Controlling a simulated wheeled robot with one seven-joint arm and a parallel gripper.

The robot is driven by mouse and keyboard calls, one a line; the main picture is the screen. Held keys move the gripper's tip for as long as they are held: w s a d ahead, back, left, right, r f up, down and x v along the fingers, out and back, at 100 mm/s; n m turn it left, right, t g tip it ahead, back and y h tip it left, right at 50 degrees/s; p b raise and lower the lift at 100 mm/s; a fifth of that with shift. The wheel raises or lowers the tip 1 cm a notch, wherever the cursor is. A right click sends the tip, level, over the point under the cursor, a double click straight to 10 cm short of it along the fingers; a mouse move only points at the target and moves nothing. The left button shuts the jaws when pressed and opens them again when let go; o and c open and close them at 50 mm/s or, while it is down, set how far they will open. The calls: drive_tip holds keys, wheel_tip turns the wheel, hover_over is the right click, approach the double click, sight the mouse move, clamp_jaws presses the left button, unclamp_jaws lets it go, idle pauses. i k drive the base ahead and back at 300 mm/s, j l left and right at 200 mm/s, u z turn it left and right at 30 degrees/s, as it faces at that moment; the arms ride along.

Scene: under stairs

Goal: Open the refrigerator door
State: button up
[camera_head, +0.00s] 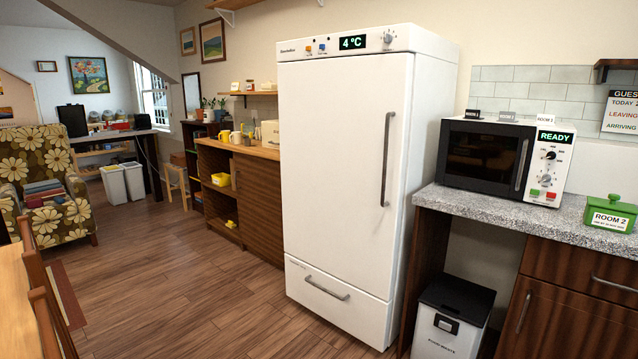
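A tall white refrigerator (345,150) stands upright in the middle of the head camera view. Its large upper door is shut. A long grey vertical handle (387,160) runs down the right side of that door. Below it is a closed drawer with a horizontal grey handle (327,289). A panel on top shows a green "4 °C" display (352,42) and a few knobs and buttons. My gripper is not in view, and nothing is seen touching the refrigerator.
A granite counter (480,204) with a microwave (505,160) and a green box (608,214) stands right of the refrigerator, above a waste bin (452,318). A wooden cabinet (258,200) stands to the left. The wooden floor (190,295) in front is clear; chairs (45,300) stand at lower left.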

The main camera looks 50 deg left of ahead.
sight(344, 122)
drive_tip(key=u, duration=2.25)
